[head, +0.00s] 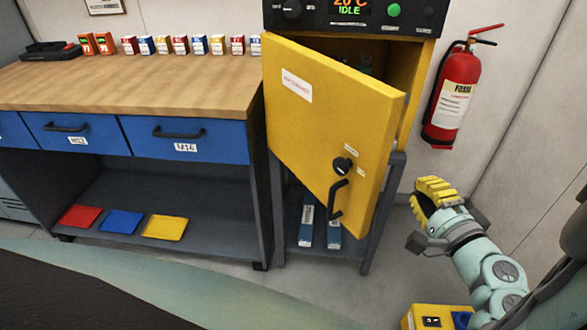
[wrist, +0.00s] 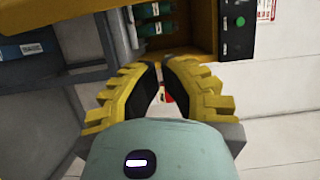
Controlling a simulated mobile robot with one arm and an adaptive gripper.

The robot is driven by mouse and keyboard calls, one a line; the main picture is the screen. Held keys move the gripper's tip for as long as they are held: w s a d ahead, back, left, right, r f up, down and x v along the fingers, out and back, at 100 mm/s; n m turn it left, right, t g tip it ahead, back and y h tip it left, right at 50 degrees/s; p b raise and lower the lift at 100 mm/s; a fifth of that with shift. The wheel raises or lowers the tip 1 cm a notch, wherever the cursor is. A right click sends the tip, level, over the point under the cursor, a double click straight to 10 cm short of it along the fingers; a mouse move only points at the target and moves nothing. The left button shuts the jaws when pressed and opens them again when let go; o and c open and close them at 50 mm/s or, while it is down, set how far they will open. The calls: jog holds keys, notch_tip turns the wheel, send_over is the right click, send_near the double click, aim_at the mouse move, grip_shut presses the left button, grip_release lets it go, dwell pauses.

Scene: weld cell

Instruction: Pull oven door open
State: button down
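The yellow oven door (head: 325,120) stands partly open in the head view, hinged on its left, with a gap along its right edge. Its black handle (head: 336,200) is low on the door's front, under a round black knob (head: 342,165). My gripper (head: 432,192) is to the right of the door, apart from the handle and touching nothing visible. In the wrist view my gripper's yellow fingers (wrist: 160,72) have a narrow gap between them with nothing held. Beyond them the oven's interior (wrist: 180,40) shows, with green items inside.
A red fire extinguisher (head: 457,95) hangs on the wall right of the oven. A workbench (head: 130,85) with blue drawers stands to the left. The oven stand (head: 376,235) has blue boxes on its shelf. The floor before the stand looks free.

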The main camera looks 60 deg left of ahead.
jog(key=s+a+p, duration=0.1)
jog(key=a+p, duration=0.1)
jog(key=a, duration=0.4)
jog(key=shift+s+a, duration=0.25)
jog(key=shift+a, duration=0.05)
dwell(0.5)
